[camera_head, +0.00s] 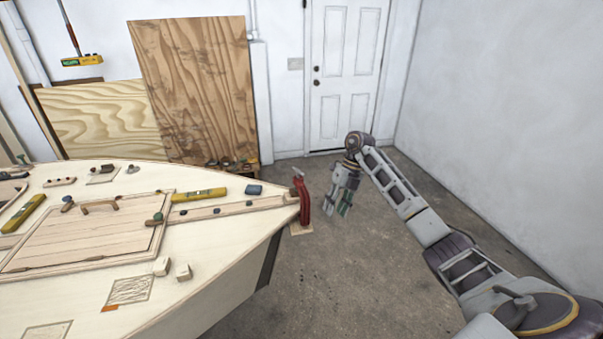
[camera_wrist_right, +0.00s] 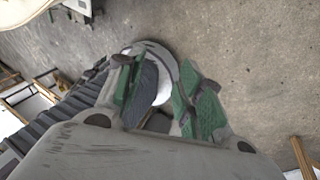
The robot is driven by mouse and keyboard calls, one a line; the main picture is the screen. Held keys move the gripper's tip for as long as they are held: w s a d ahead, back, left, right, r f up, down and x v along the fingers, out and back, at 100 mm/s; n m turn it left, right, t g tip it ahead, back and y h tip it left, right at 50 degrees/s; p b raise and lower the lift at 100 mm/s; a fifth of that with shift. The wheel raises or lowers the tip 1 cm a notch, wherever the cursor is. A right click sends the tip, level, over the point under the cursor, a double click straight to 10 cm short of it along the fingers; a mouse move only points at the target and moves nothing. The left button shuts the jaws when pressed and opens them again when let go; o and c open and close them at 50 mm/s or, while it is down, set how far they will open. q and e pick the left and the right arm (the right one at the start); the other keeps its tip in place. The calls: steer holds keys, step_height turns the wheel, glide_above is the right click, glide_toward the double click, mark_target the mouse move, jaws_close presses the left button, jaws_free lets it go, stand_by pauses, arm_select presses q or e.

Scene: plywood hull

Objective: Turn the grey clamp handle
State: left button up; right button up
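A red clamp (camera_head: 303,202) stands upright at the pointed right end of the plywood hull. Its small grey handle (camera_head: 298,174) sticks out at the top and is tiny in the head view. My right gripper (camera_head: 338,205) hangs just right of the clamp, apart from it, with its fingers pointing down. In the right wrist view the two green-padded fingers (camera_wrist_right: 163,95) are spread with nothing held between them. I cannot make out the clamp or its handle in the right wrist view. My left gripper is not in view.
The plywood hull (camera_head: 210,240) fills the left, with yellow levels (camera_head: 199,195), small blocks (camera_head: 183,272) and other tools on its deck. Plywood sheets (camera_head: 200,85) lean on the back wall near a white door (camera_head: 345,75). Concrete floor (camera_head: 330,270) right of the hull is clear.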

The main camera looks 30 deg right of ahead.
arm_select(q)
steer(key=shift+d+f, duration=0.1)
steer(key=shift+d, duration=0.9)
arm_select(e)
steer(key=w+a+r+n+t+h, duration=0.1)
steer(key=w+a+r+n+h, duration=0.1)
steer(key=r, duration=0.6)
steer(key=w+a+r+n+h, duration=0.2)
steer(key=r+h, duration=0.3)
steer(key=r, duration=0.3)
steer(key=shift+w+a+r+t, duration=0.25)
steer(key=shift+w+a+t, duration=0.15)
steer(key=shift+a, duration=0.1)
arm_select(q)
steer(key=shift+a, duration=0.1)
arm_select(e)
steer(key=shift+r, duration=0.1)
